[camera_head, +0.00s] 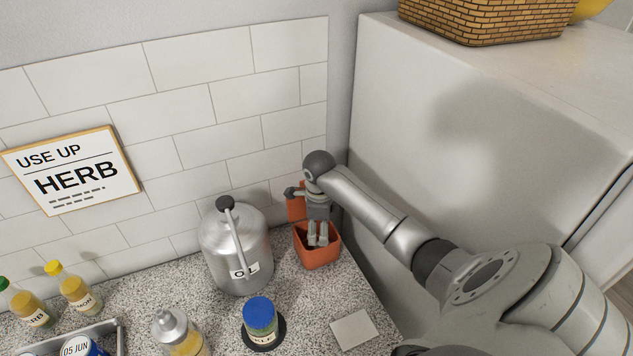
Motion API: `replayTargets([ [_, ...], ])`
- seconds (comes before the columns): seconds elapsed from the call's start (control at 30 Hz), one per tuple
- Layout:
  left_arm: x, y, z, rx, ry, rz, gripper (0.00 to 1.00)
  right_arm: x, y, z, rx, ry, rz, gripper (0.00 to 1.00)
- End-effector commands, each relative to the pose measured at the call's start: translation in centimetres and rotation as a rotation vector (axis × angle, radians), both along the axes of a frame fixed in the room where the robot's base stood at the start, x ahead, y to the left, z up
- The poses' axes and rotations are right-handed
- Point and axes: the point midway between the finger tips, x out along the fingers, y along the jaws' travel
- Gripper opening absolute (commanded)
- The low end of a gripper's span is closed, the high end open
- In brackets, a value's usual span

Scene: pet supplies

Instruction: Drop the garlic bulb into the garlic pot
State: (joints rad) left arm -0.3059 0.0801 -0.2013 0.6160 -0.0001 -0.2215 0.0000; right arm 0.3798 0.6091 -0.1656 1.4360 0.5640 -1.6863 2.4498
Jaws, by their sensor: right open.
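The orange terracotta garlic pot (320,259) stands on the speckled counter at the back, close to the tiled wall. Another orange piece (296,208) rises behind it; I cannot tell whether it is a raised lid. My right gripper (317,240) points down over the pot's opening, with its fingertips at or just inside the rim. Its fingers are apart. I cannot make out the garlic bulb; the pot's inside is largely hidden by my gripper and the pot's front wall. My left gripper is out of view.
A metal oil can (236,250) stands just left of the pot. A large white cabinet (430,130) rises close on the right.

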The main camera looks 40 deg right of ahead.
Motion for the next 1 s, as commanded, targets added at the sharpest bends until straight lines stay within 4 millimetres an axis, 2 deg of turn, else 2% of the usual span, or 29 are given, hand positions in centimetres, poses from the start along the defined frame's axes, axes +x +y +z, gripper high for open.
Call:
replayTargets([
  [0.17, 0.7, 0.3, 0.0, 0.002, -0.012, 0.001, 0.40, 0.0, 0.1, 0.3, 0.001, 0.001, 0.000, 0.67],
  [0.27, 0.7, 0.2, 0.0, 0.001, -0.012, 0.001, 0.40, 0.0, 0.1, 1.4, 0.001, -0.002, 0.001, 0.67],
  [0.7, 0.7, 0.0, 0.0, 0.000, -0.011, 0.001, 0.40, -0.6, 0.6, 10.3, -0.002, -0.003, 0.001, 0.67],
  [0.83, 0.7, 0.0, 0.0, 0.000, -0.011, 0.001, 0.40, -0.7, 0.8, 11.5, -0.003, -0.003, 0.001, 0.67],
  [1.0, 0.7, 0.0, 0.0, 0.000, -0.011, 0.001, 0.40, -0.8, 0.8, 12.0, -0.001, 0.001, 0.000, 0.67],
])
